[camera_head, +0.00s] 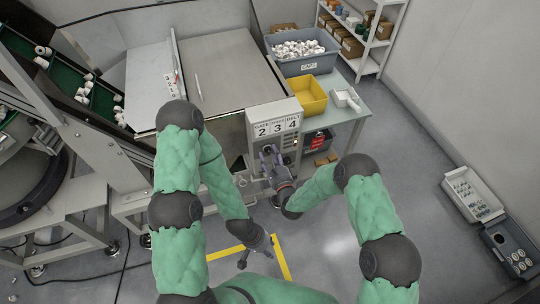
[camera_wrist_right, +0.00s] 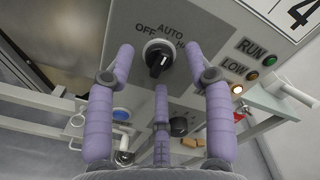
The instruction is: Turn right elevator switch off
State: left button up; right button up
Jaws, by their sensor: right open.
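The elevator switch (camera_wrist_right: 158,58) is a black rotary knob on a grey panel, with OFF at its left, AUTO above and a partly hidden label starting with H at its right. My right gripper (camera_head: 269,153) is at the control box (camera_head: 272,122) in the head view. In the right wrist view its purple fingers (camera_wrist_right: 163,85) are spread open around the knob, two at the sides and one below; I cannot tell whether any touches it. The knob's exact setting is hard to read. My left gripper (camera_head: 257,257) hangs low over the floor, empty, its fingers apart.
RUN (camera_wrist_right: 270,60) and LOW (camera_wrist_right: 252,75) lamps sit right of the switch. A black knob (camera_wrist_right: 179,127) and a blue button (camera_wrist_right: 120,113) lie below. A grey caps bin (camera_head: 303,66) and yellow bin (camera_head: 311,94) stand behind the box.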

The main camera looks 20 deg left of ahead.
jog(key=shift+w+a, duration=0.25)
jog(key=shift+w, duration=0.05)
grip_shut()
